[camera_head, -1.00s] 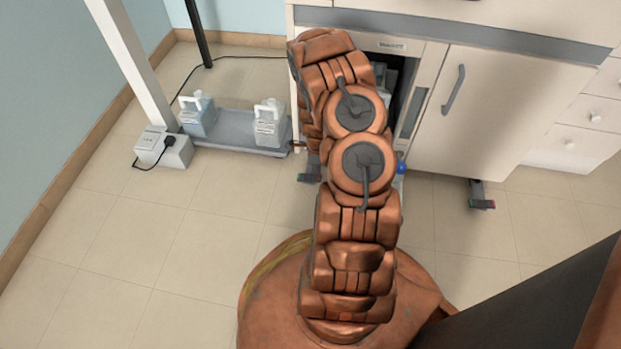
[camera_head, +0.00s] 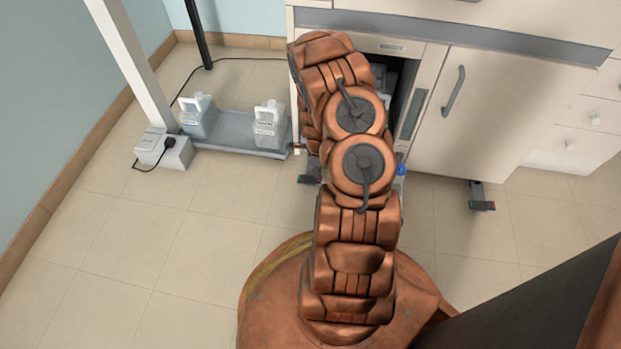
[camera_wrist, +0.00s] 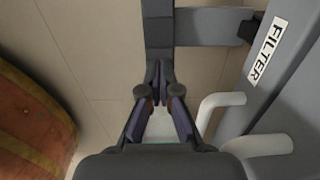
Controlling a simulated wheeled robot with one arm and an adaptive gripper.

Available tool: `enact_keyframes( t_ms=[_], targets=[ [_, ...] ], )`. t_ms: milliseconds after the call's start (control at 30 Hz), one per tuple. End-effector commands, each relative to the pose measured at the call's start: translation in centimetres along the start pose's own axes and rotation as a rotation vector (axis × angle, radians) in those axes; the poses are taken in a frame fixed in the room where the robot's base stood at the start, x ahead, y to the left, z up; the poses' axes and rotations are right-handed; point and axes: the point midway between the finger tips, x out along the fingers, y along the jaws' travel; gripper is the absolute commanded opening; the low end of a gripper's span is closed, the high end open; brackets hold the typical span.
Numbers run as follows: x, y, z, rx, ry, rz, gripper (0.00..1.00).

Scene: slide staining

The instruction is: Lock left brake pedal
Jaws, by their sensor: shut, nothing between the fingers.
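The left caster foot with its brake pedal (camera_head: 310,172) shows low at the cabinet's left front corner in the head view, partly hidden by my arm. The pedal's position, locked or unlocked, cannot be told. My gripper is hidden behind my arm in the head view. In the wrist view my gripper (camera_wrist: 158,72) is shut, its dark fingertips together with nothing held. The fingertips overlap the lower end of a dark grey bar (camera_wrist: 158,28). Whether they touch it, and whether it belongs to the pedal, I cannot tell.
The white cabinet (camera_head: 505,105) stands on caster feet; the right one (camera_head: 481,195) is clear to see. Two jugs (camera_head: 197,115) (camera_head: 269,124) stand on a low grey shelf (camera_head: 228,131). A grey box labelled FILTER (camera_wrist: 275,75) and white pipes (camera_wrist: 222,105) lie right of my gripper.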

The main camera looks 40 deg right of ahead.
Motion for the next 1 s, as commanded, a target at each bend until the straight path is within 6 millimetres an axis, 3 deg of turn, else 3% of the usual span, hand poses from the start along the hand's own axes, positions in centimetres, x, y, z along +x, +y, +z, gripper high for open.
enact_keyframes(
  t_ms=[1000],
  targets=[
    [0.68, -0.01, 0.0, 0.0, 0.0, 0.0, 0.0]
  ],
)
